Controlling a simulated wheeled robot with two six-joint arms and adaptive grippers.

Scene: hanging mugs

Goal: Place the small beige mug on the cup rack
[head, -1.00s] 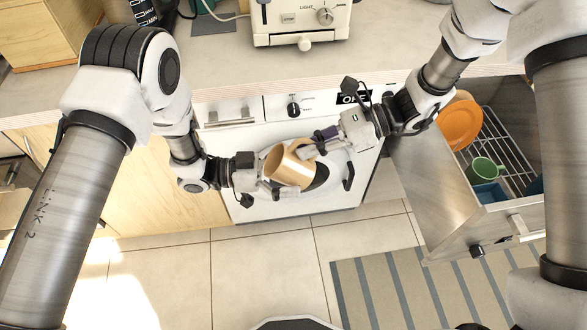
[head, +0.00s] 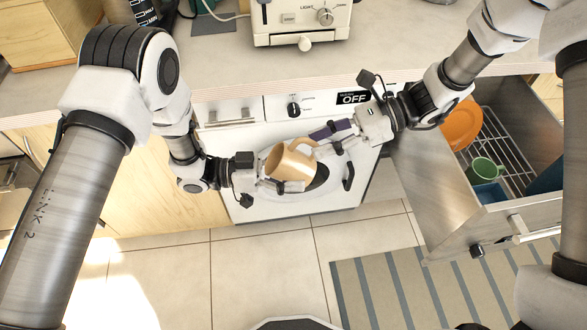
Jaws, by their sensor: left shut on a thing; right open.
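The small beige mug (head: 291,163) is in the middle of the head view, tilted, in front of the white oven door. My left gripper (head: 290,186) is shut on it from the left and lower side. The mug's handle shows at its upper right. My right gripper (head: 335,137) is open and empty, just to the right of the mug and apart from it. The cup rack cannot be made out for certain; a wire rack (head: 505,150) shows inside the open drawer at the right.
The open drawer (head: 440,190) holds an orange plate (head: 461,125), a green mug (head: 485,171) and a blue item (head: 489,193). A toaster oven (head: 300,20) stands on the counter (head: 210,55) above. A striped rug (head: 400,290) lies on the floor.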

